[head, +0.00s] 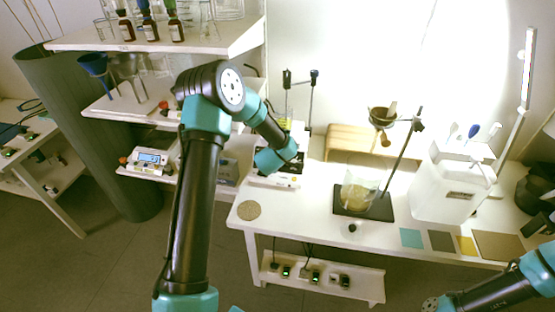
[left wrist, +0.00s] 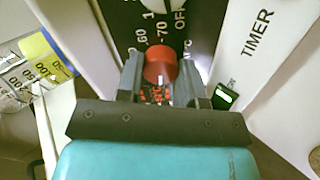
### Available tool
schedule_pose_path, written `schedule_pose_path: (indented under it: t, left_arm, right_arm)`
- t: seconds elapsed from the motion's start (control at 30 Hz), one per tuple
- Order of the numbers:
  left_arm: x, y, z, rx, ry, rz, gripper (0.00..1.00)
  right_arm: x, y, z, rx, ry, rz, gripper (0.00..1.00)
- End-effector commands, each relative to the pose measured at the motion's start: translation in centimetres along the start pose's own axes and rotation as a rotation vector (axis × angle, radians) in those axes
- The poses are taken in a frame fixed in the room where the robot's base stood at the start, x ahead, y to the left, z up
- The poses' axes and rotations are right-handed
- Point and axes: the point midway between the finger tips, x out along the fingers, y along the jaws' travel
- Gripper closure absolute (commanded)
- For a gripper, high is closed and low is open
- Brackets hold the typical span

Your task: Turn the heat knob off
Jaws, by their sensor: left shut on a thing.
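The red heat knob (left wrist: 160,64) sits on a black dial panel (left wrist: 120,15) printed with 60, 70 and OFF, in the left wrist view. My left gripper (left wrist: 160,75) is shut on the knob, one finger on each side of it. A pointer mark on the knob's face cannot be made out. In the head view my left arm reaches down to the white device (head: 262,181) at the left end of the bench, and its wrist hides the knob. My right arm shows at the lower right, with its gripper out of view.
On the bench (head: 310,208) are a stirred beaker (head: 358,192) on a dark plate, a stand (head: 402,150) and a white container (head: 450,192).

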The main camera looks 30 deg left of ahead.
Motion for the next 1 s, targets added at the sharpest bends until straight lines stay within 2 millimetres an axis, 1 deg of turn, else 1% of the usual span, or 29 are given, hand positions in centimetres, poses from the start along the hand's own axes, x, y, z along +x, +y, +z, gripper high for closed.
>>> schedule_pose_path:
  t: [0.2, 0.4, 0.6, 0.93, 0.97, 1.0]
  left_arm:
    - [-0.01, 0.0, -0.01, -0.157, 0.0, 0.003, 0.89]
    - [-0.01, -0.02, -0.01, -0.243, 0.001, 0.004, 0.89]
    - [-0.01, -0.03, -0.01, -0.276, 0.001, 0.004, 0.89]
    - [-0.01, -0.03, -0.01, -0.278, 0.001, 0.004, 0.89]
    - [-0.01, -0.03, -0.01, -0.278, 0.001, 0.004, 0.65]
    - [-0.01, -0.03, -0.01, -0.278, 0.001, 0.004, 0.61]
  right_arm:
    - [0.0, 0.0, 0.0, 0.0, 0.0, 0.0, 0.57]
    - [0.0, 0.0, 0.0, 0.0, 0.0, 0.0, 0.57]
    - [0.0, 0.0, 0.0, 0.0, 0.0, 0.0, 0.57]
    - [0.0, 0.0, 0.0, 0.0, 0.0, 0.0, 0.57]
    - [0.0, 0.0, 0.0, 0.0, 0.0, 0.0, 0.57]
    - [0.0, 0.0, 0.0, 0.0, 0.0, 0.0, 0.57]
